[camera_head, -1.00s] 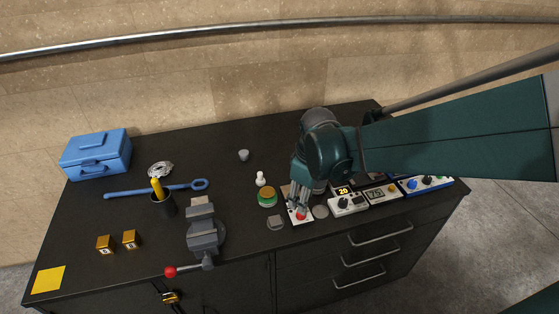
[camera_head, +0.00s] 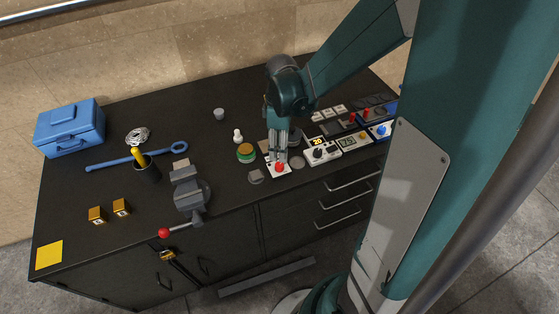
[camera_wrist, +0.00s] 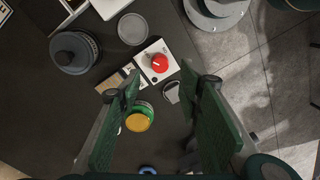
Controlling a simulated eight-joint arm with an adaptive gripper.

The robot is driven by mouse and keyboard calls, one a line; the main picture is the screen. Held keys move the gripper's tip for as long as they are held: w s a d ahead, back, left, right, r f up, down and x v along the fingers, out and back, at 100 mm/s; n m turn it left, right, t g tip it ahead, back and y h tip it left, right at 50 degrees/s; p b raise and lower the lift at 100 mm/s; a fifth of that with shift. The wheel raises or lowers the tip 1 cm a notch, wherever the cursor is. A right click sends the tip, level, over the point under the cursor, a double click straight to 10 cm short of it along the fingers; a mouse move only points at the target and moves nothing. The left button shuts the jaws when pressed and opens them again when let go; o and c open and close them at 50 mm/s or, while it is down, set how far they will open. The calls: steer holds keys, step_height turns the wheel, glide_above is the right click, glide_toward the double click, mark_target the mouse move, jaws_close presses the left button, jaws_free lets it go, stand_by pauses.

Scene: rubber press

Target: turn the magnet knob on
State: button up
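A red round knob (camera_head: 280,168) sits on a small white plate (camera_head: 271,171) near the front edge of the dark bench. My gripper (camera_head: 279,156) points down right at the knob. In the wrist view my gripper (camera_wrist: 160,78) is open, with one green finger on each side and the knob showing between and just beyond the tips. I cannot tell whether the fingertips touch it.
A display box (camera_head: 322,151) and other control boxes stand to the right. A green-and-amber round item (camera_head: 246,153), a grey block (camera_head: 256,177) and a grey disc (camera_head: 297,162) are close by. A vise (camera_head: 190,196) stands left.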

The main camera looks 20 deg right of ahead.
mark_target(280, 165)
steer(key=shift+f, duration=0.1)
steer(key=shift+s+a+f, duration=0.1)
steer(key=shift+f, duration=1.8)
steer(key=shift+s+a+f, duration=0.1)
steer(key=shift+f, duration=1.75)
steer(key=shift+c, duration=0.3)
steer(key=c, duration=0.9)
